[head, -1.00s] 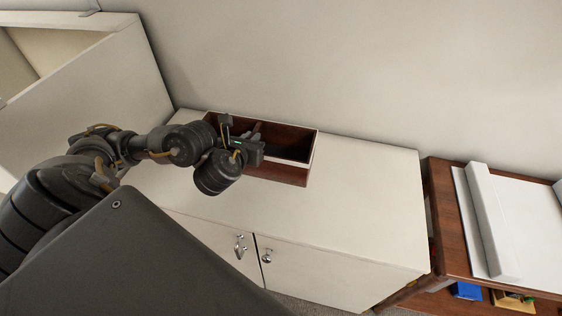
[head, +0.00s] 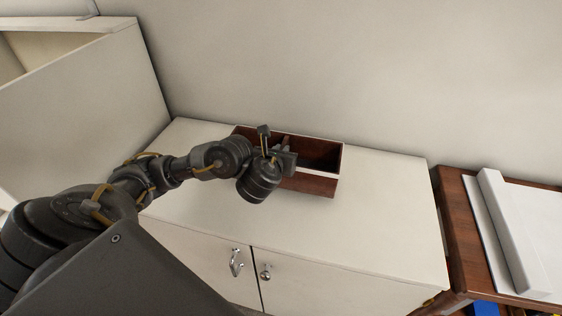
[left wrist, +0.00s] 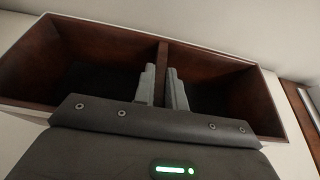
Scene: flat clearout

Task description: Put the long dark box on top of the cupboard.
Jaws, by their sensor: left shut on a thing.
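The long dark box (head: 312,185) is reddish brown, open at the top, with a pale rim and a middle divider. It is over the top of the white cupboard (head: 385,215), near the back wall. I cannot tell whether its base touches the cupboard top. My left gripper (head: 284,147) reaches into the box from above and is shut on the divider. In the left wrist view the two fingers (left wrist: 161,75) stand on either side of the divider, with a compartment of the box (left wrist: 95,48) to each side. My right gripper is not in view.
The cupboard top is bare to the right and in front of the box. A tall pale open-topped unit (head: 85,95) stands at the left. A brown wooden table (head: 455,225) with a white object (head: 510,235) stands at the right. The wall is close behind.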

